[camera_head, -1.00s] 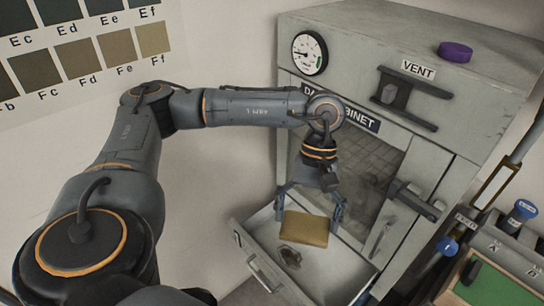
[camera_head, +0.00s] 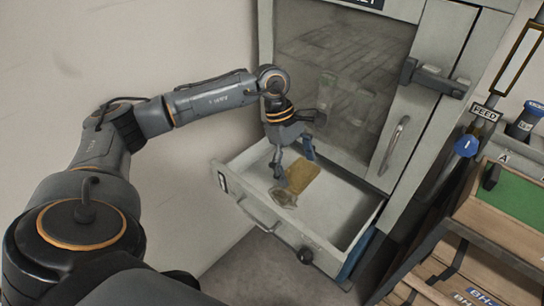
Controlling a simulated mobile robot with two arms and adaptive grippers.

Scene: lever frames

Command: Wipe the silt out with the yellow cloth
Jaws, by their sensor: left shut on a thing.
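The yellow cloth (camera_head: 306,181), a flat brownish-yellow pad, lies tilted in the open drawer (camera_head: 338,215) of the grey cabinet. My left gripper (camera_head: 293,176) is over the drawer with its fingers down at the cloth, shut on it; the fingers hide part of the cloth. The silt (camera_head: 283,198) is a dark grey-brown patch on the pale drawer floor, just in front of the cloth's near edge. Whether the cloth touches the silt is hard to tell. My right gripper is out of view.
The cabinet's glass door (camera_head: 340,75) stands behind the drawer. At the right are a FEED lever (camera_head: 466,145) and a wooden stand (camera_head: 500,235). The drawer's right part is bare.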

